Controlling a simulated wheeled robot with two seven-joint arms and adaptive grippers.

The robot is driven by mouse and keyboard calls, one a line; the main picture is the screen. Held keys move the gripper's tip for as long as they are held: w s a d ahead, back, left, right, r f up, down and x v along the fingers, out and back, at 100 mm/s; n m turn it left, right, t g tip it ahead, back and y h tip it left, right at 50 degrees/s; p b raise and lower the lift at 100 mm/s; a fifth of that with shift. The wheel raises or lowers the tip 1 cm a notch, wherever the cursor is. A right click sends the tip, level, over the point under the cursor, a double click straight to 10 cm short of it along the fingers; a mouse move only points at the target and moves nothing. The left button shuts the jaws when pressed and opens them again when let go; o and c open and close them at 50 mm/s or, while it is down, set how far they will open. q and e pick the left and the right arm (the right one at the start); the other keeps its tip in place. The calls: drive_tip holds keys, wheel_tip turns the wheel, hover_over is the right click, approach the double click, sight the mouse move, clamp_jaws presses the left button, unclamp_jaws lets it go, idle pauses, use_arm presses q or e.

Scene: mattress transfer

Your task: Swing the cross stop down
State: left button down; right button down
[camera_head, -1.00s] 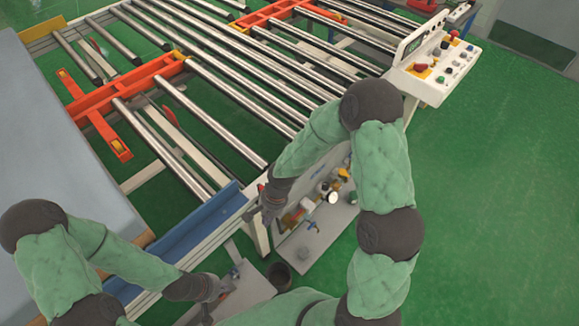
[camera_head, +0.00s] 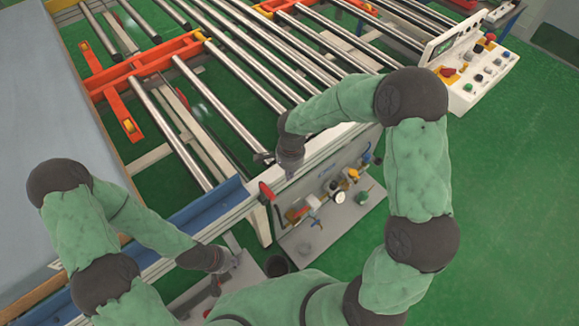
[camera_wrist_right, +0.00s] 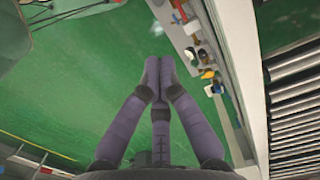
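I cannot tell for sure which part is the cross stop. A blue angled bar (camera_head: 205,207) lies along the near edge of the roller table (camera_head: 215,150). A red-tipped lever (camera_head: 266,191) stands at the table's near corner, beside the bar's right end. My right gripper (camera_head: 279,166) is over the table's front rail, just above and right of this lever. In the right wrist view its fingers (camera_wrist_right: 158,66) meet at the tips with nothing between them. My left gripper (camera_head: 232,262) is low in front of the table; its fingers are too small to read.
Orange brackets (camera_head: 130,82) lie among the rollers. A control panel (camera_head: 472,68) stands at the right end. A low shelf with small valves (camera_head: 338,197) is under the front rail. A grey mattress-like slab (camera_head: 70,135) is at left. Green floor (camera_head: 510,200) is open at right.

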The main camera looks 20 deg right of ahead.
use_arm(q)
drive_tip(key=shift+f+b, duration=0.3)
drive_tip(key=shift+f, duration=0.1)
use_arm(e)
drive_tip(key=shift+s+a+f, duration=0.25)
drive_tip(key=shift+a+f, duration=0.4)
drive_tip(key=shift+s+a+f, duration=0.3)
drive_tip(key=shift+a+f, duration=0.35)
drive_tip(key=shift+s+a+f, duration=0.25)
drive_tip(key=shift+a+f, duration=0.4)
